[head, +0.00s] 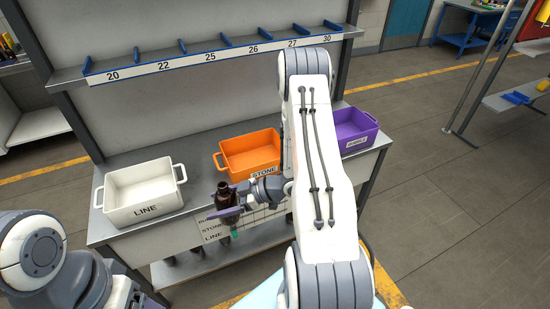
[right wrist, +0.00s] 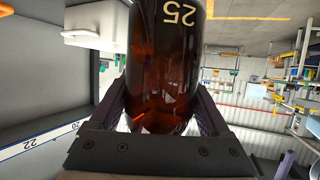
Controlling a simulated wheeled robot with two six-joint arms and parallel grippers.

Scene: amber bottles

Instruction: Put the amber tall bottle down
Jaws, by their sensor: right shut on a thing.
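The amber tall bottle (head: 224,190) is held about upright in the head view, between the white and orange bins near the bench's front edge. My right gripper (head: 226,208) is shut on it, with a finger on either side. In the right wrist view the brown glass body of the bottle (right wrist: 165,70) fills the space between the fingers, and the number 25 on it reads upside down. I cannot tell whether the bottle's base touches anything. My left arm shows at the lower left of the head view, but its gripper is not in view.
A white bin (head: 145,195) marked LINE, an orange bin (head: 250,152) marked STONE and a purple bin (head: 354,130) stand on the grey bench (head: 190,222). A raised shelf (head: 210,62) has blue dividers and numbers 20 to 30. My right arm hides the bench's middle right.

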